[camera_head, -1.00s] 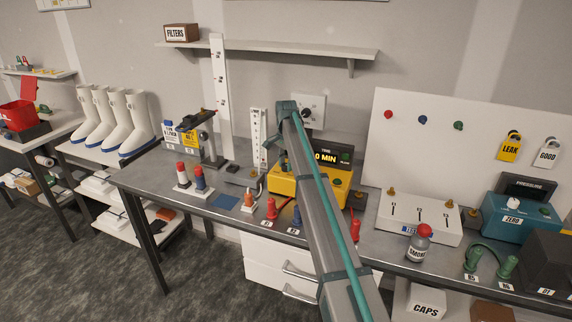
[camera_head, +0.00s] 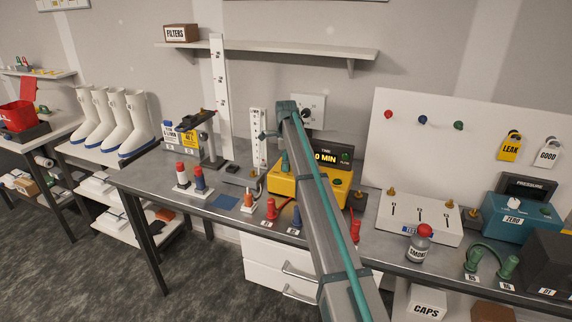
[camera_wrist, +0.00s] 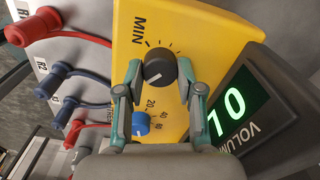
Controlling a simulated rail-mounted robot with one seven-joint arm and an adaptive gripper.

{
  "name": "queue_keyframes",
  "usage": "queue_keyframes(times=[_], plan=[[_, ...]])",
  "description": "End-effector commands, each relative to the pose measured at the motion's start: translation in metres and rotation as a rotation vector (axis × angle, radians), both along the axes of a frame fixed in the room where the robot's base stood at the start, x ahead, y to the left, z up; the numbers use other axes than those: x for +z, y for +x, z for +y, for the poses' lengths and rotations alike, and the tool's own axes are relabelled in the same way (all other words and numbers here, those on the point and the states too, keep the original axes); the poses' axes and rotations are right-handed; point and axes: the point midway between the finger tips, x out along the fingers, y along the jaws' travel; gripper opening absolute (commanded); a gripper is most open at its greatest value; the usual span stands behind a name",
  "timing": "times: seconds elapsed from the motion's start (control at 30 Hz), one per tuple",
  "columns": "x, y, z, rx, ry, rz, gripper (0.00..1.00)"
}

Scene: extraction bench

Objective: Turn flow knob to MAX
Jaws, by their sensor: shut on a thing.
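The yellow pump box (camera_wrist: 130,20) fills the middle of the wrist view; it also shows in the head view (camera_head: 284,187), partly behind my arm. On its face is a black knob (camera_wrist: 159,66) with tick marks and the word MIN beside it. My gripper (camera_wrist: 160,72) is shut on this black knob, one finger on each side. The MAX mark cannot be seen. A blue knob (camera_wrist: 141,124) with a scale including 20, 40 and 60 sits below it. A tilted screen (camera_wrist: 235,105) beside the box shows green digits and the word VOLUME.
Red and blue plugs with cables (camera_wrist: 60,80) lie close by the box. In the head view, a white valve box (camera_head: 420,216) and a red-capped bottle (camera_head: 419,242) stand to the right.

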Motion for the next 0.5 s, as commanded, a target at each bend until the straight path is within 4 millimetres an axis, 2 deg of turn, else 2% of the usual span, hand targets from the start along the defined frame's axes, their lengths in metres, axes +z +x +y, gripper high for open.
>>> queue_keyframes(times=[0.5], plan=[[0.0011, 0.0008, -0.0001, -0.102, 0.0, -0.002, 0.02]])
